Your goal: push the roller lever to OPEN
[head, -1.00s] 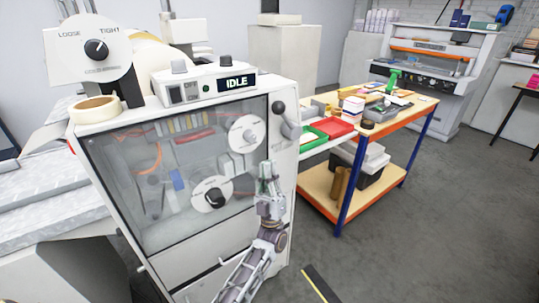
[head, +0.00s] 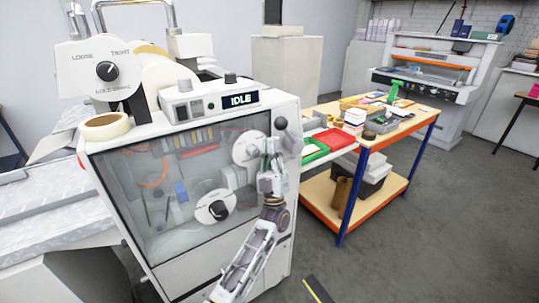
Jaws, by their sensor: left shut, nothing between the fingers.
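The roller lever, a grey arm with a dark ball knob (head: 281,123), is at the upper right corner of the white machine (head: 190,278) in the head view. Its knob points up. My left gripper (head: 270,146) is shut and empty, with its fingers pointing up. In the picture it is just below and left of the knob and covers part of the machine's right front edge. I cannot tell whether it touches the lever. The lever's lower part is partly hidden, and I cannot read any OPEN mark. My right gripper is not in view.
The machine has a clear front window with white dials (head: 215,206) behind it. A tape roll (head: 105,126) lies on its top left. A workbench (head: 409,127) with red and green trays (head: 337,138) stands close on the right. Grey floor is open at the right.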

